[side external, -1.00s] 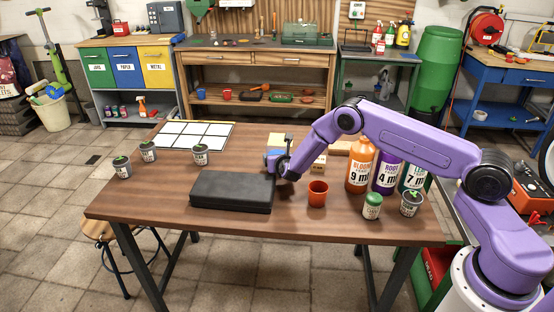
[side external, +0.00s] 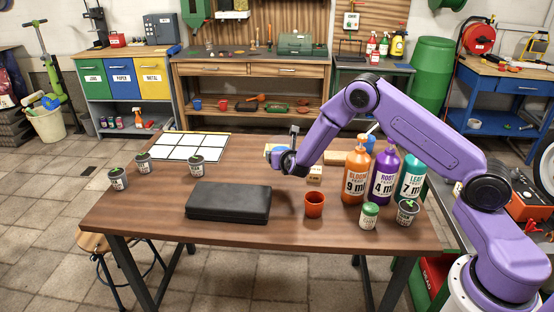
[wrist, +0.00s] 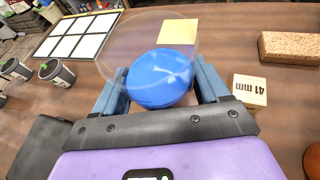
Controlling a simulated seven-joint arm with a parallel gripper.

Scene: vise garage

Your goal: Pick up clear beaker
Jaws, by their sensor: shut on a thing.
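In the wrist view, the clear beaker (wrist: 112,48) shows as a faint transparent rim and wall around a round blue fill (wrist: 160,80). My gripper (wrist: 160,88) is shut on it, with one blue-grey finger on each side. In the side external view, my gripper (side external: 280,158) is over the middle of the wooden table, behind the black case. Little of the beaker can be told from the gripper there, and the gap under its base is hidden.
Large bottles (side external: 383,178) stand at right with two small jars. A brick (wrist: 290,47) and white-panelled sheet (wrist: 75,36) lie farther back. Several small pots (side external: 197,168) stand at left.

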